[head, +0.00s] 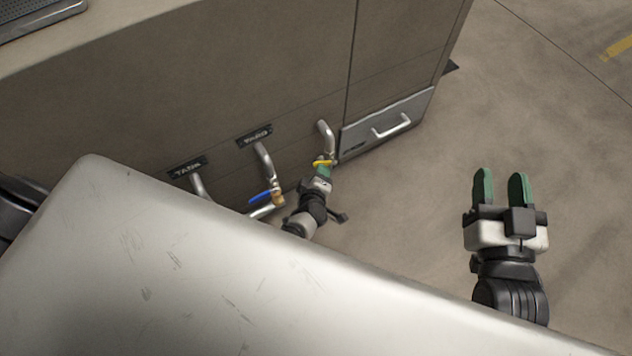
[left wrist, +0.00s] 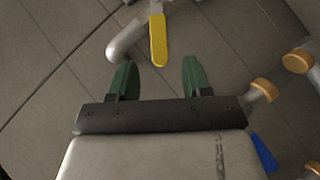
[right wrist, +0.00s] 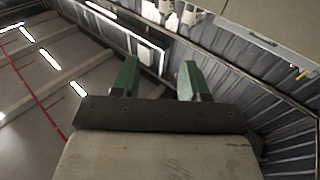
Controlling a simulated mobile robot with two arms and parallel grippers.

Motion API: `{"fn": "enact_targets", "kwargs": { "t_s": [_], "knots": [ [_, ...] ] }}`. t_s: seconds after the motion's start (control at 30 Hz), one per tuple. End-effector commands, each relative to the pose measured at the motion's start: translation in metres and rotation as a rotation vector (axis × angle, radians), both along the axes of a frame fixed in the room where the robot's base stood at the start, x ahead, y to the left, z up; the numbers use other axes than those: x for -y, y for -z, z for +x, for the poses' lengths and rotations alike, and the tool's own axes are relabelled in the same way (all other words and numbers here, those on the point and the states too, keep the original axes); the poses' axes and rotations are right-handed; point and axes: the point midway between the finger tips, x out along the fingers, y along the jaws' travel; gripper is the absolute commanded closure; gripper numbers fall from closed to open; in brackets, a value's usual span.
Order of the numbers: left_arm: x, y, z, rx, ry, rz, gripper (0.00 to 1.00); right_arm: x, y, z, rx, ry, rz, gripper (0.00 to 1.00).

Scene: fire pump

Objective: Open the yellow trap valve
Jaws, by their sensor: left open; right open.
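The yellow valve handle (head: 323,162) sits on a metal pipe low on the cabinet front in the head view. It also shows in the left wrist view (left wrist: 158,40), just ahead of the fingertips and roughly between them. My left gripper (head: 322,172) is at the handle in the head view, its fingers partly hidden. In the left wrist view my left gripper (left wrist: 160,75) is open, with nothing held between its green fingers. My right gripper (head: 502,180) is open and empty over the floor at the right, well away from the valve.
A blue valve handle (head: 260,196) on a neighbouring pipe is close to my left arm. Labels (head: 254,136) mark the cabinet front (head: 230,80). A drawer with a handle (head: 390,126) is right of the yellow valve. The floor (head: 540,110) at right is clear.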

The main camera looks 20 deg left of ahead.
Motion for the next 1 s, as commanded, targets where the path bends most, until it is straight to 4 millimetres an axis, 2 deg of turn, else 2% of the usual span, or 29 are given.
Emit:
{"fn": "enact_targets", "kwargs": {
  "t_s": [0.2, 0.4, 0.6, 0.83, 0.87, 1.0],
  "knots": [
    [0.005, -0.010, -0.019, -0.001, 0.000, -0.001, 0.51, 0.008, 0.030, -0.005, -0.252, 0.017, -0.065, 0.56],
    [0.008, -0.015, -0.030, -0.001, 0.000, -0.001, 0.51, 0.013, 0.051, -0.014, -0.413, 0.026, -0.104, 0.56],
    [0.008, -0.017, -0.034, 0.001, 0.000, -0.001, 0.51, 0.016, 0.060, -0.019, -0.478, 0.030, -0.120, 0.56],
    [0.009, -0.016, -0.035, 0.000, 0.000, -0.001, 0.51, 0.016, 0.061, -0.019, -0.482, 0.030, -0.121, 0.56],
    [0.009, -0.016, -0.035, 0.000, 0.000, -0.001, 0.51, 0.016, 0.060, -0.019, -0.481, 0.030, -0.121, 0.57],
    [0.007, -0.023, -0.032, 0.011, 0.025, 0.014, 0.51, 0.016, 0.060, -0.019, -0.481, 0.030, -0.121, 0.79]
  ]
}}
